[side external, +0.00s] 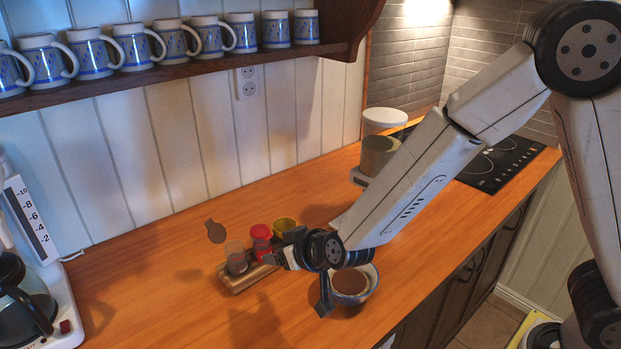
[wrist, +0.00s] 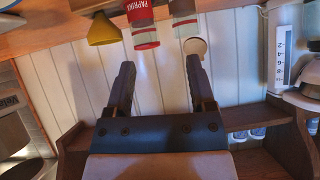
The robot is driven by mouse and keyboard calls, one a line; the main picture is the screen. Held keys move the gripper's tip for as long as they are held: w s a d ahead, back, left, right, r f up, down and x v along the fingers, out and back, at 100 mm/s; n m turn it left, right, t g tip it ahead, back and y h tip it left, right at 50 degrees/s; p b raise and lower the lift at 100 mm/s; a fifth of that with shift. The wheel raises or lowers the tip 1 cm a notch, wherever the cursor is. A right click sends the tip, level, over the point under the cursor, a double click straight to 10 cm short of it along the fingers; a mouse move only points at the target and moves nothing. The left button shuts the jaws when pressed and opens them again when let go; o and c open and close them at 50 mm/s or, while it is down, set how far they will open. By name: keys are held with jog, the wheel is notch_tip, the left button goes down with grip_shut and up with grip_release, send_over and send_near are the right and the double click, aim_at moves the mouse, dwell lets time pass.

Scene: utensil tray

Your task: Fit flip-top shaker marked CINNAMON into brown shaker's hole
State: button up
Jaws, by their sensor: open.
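A wooden rack (side external: 236,284) on the counter holds a row of shakers. A clear shaker with brownish contents (side external: 237,264) stands at its left end; it also shows in the wrist view (wrist: 183,18). A red shaker (side external: 261,240), marked PAPRIKA in the wrist view (wrist: 145,30), is beside it. A yellow shaker (side external: 284,226) is at the far end. No CINNAMON marking is readable. My gripper (wrist: 158,67) is open and empty, facing the red shaker; my wrist partly hides the rack.
A cup with brown contents (side external: 350,284) stands right beside my wrist. White and olive containers (side external: 379,156) stand farther back near the cooktop (side external: 497,163). A coffee maker (side external: 30,300) is at left, under a shelf of mugs.

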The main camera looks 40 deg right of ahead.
jog(key=s+d+f+g+h, duration=0.1)
jog(key=s+d+g, duration=0.7)
jog(key=s+d, duration=0.8)
jog(key=shift+d+f, duration=0.2)
jog(key=shift+d, duration=0.4)
jog(key=shift+w, duration=0.1)
jog(key=shift+c, duration=0.2)
